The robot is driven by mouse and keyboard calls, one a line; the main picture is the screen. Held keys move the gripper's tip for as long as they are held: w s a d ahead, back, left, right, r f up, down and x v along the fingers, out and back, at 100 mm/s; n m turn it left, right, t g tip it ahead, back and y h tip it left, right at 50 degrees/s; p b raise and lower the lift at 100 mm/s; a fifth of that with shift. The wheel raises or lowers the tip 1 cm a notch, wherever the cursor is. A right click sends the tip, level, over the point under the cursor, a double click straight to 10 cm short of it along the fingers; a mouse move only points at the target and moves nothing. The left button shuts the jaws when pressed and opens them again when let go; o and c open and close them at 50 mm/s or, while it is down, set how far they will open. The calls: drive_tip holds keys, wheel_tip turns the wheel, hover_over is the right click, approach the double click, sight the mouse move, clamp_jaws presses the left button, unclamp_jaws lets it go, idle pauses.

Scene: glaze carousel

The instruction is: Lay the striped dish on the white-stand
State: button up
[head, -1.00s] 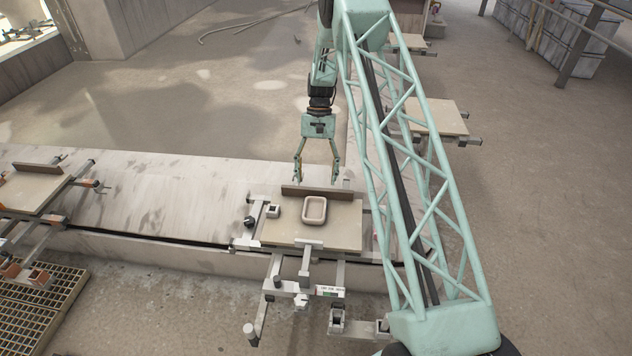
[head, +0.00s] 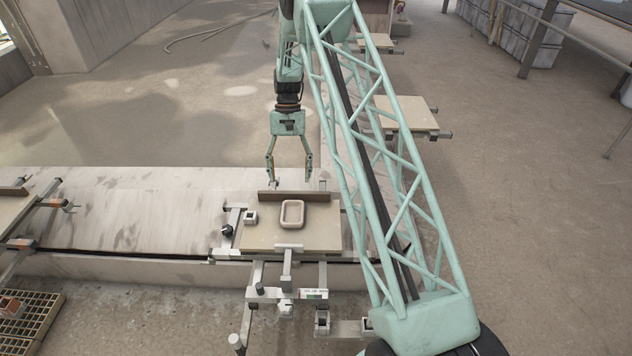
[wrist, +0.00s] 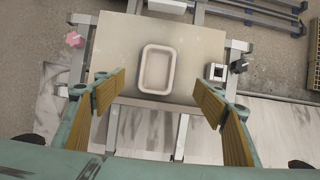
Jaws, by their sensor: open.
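A pale pinkish-beige rectangular dish (head: 292,214) with rounded corners lies upright on a beige board (head: 260,237) of the near stand. I can make out no stripes on it. It also shows in the wrist view (wrist: 156,70), near the board's middle. A small white block (head: 250,217) sits at the left of this stand; I cannot tell if it marks the white-stand. My gripper (head: 291,182) is open and empty, above and behind the dish near the board's brown back strip. In the wrist view its padded fingers (wrist: 158,95) stand apart on either side, short of the dish.
Another stand (head: 18,210) with orange-tipped fittings is at the far left. More board-topped stands (head: 405,112) are at the right and farther back. A low concrete ledge (head: 140,215) runs left of the near stand. A pink object (wrist: 73,39) is beside the board.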

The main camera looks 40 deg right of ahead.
drive_tip(key=s+a+r+n+t+h, duration=0.1)
drive_tip(key=s+a+r, duration=0.15)
drive_tip(key=r, duration=0.85)
drive_tip(key=s+a+r+n, duration=0.15)
drive_tip(key=a+r, duration=0.25)
drive_tip(key=r, duration=0.7)
drive_tip(key=s+a+r+t, duration=0.1)
drive_tip(key=s+a+r, duration=0.3)
drive_tip(key=s+r, duration=0.3)
drive_tip(key=s+a+r+t, duration=0.1)
drive_tip(key=s+a+r, duration=0.35)
drive_tip(key=r, duration=0.55)
drive_tip(key=s+a+r+n+t, duration=0.1)
drive_tip(key=s+a+r, duration=0.15)
drive_tip(key=s, duration=0.35)
drive_tip(key=s+a+r+n+h, duration=0.1)
drive_tip(key=s+r, duration=0.2)
drive_tip(key=s, duration=0.2)
drive_tip(key=s+a+r+n+t, duration=0.1)
drive_tip(key=s+r, duration=0.2)
drive_tip(key=s, duration=0.3)
drive_tip(key=s+a+n+t, duration=0.1)
drive_tip(key=s+a+t, duration=0.1)
drive_tip(key=s, duration=1.6)
drive_tip(key=shift+s+a+f, duration=0.25)
drive_tip(key=shift+s+a, duration=0.1)
drive_tip(key=shift+a, duration=0.25)
drive_tip(key=shift+d, duration=0.1)
